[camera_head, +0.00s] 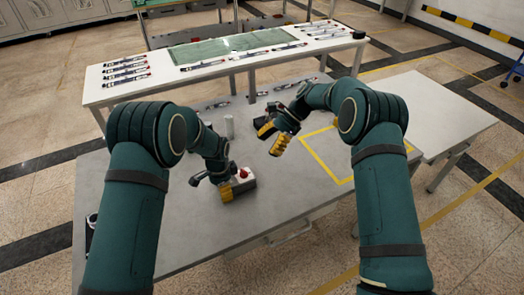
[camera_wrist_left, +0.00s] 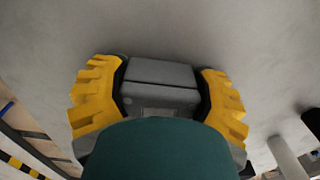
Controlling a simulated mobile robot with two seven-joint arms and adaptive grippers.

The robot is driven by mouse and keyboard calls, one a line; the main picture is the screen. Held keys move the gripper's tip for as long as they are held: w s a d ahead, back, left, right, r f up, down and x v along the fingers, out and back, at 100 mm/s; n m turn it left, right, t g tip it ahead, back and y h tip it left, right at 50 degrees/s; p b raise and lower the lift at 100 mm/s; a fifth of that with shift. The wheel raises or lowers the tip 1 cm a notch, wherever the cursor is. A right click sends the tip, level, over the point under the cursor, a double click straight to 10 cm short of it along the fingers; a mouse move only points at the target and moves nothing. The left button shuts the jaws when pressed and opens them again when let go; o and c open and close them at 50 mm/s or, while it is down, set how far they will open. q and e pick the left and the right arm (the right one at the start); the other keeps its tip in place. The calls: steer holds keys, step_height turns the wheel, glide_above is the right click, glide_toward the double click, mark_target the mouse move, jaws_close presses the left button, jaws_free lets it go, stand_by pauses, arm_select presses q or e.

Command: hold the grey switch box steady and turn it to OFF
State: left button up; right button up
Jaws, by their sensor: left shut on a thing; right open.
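The grey switch box (camera_head: 246,186) sits on the grey table, with a red knob (camera_head: 243,173) on top. My left gripper (camera_head: 228,188) is shut on the box, with a yellow finger at its side. In the left wrist view the box (camera_wrist_left: 162,82) lies between the two yellow fingers of the left gripper (camera_wrist_left: 160,95); the knob does not show there. My right gripper (camera_head: 274,138) is open and empty, above the table behind and right of the box. I cannot tell the knob's setting.
A pale cylinder (camera_head: 229,126) stands behind the box and also shows in the left wrist view (camera_wrist_left: 286,158). A yellow outline (camera_head: 325,166) marks the table's right part. A white table (camera_head: 232,66) with several slim items stands behind. The table front is clear.

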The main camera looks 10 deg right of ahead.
stand_by(0.3)
arm_select(q)
steer(key=o, duration=1.4)
steer(key=shift+c, duration=0.2)
